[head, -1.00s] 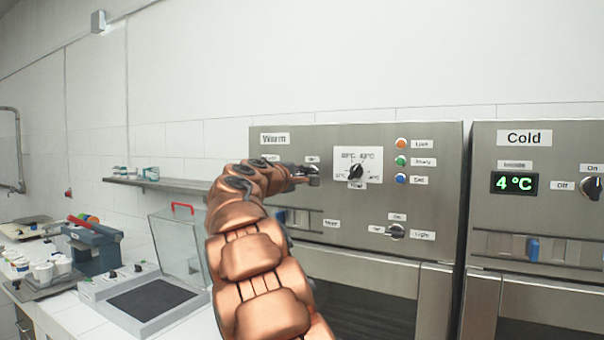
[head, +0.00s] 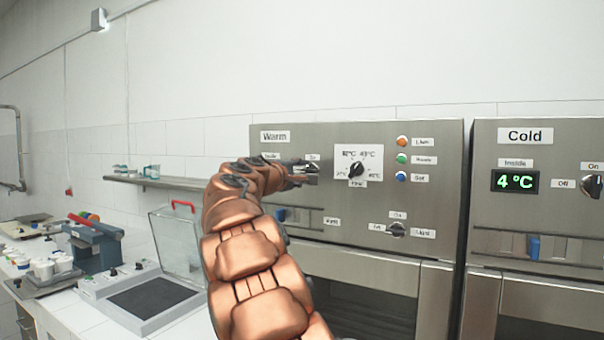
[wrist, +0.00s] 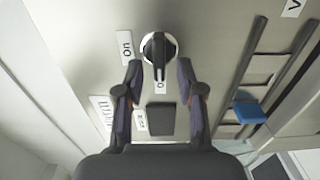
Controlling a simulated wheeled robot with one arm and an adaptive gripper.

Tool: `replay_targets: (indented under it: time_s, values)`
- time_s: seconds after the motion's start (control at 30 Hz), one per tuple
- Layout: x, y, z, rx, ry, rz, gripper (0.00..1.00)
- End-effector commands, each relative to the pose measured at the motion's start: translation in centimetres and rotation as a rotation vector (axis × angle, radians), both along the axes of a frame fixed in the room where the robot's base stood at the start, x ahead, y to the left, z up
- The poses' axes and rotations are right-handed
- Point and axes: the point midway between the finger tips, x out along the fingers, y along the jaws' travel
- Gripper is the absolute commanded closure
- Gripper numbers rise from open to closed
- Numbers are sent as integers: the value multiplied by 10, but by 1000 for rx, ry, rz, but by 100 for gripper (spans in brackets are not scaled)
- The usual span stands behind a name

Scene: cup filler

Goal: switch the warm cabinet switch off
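The warm cabinet (head: 330,220) is the steel unit labelled "Warm" in the head view. In the wrist view its switch is a round knob (wrist: 158,47) with a dark bar handle. An "On" label (wrist: 126,48) sits to its left. The handle lies in line with a partly hidden label (wrist: 160,87) below it. My gripper (wrist: 159,66) is open, one finger on each side of the handle's lower end; contact cannot be told. In the head view my gripper (head: 305,175) is at the panel's upper left and largely hides the switch.
A temperature dial (head: 356,170), coloured lamps (head: 401,159) and a light switch (head: 397,229) are to the right on the same panel. The cold cabinet (head: 540,220) stands beside it. A wall shelf (head: 165,182) and a clear-lidded device (head: 155,300) are on the left.

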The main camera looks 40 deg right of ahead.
Motion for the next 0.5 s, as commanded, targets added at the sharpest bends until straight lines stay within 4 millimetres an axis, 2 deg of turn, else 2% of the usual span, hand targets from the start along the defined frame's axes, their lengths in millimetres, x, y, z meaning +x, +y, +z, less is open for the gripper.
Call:
replay_targets:
  time_s: [0.5]
  values:
    - [-22,73,1,-2,-2,0,62]
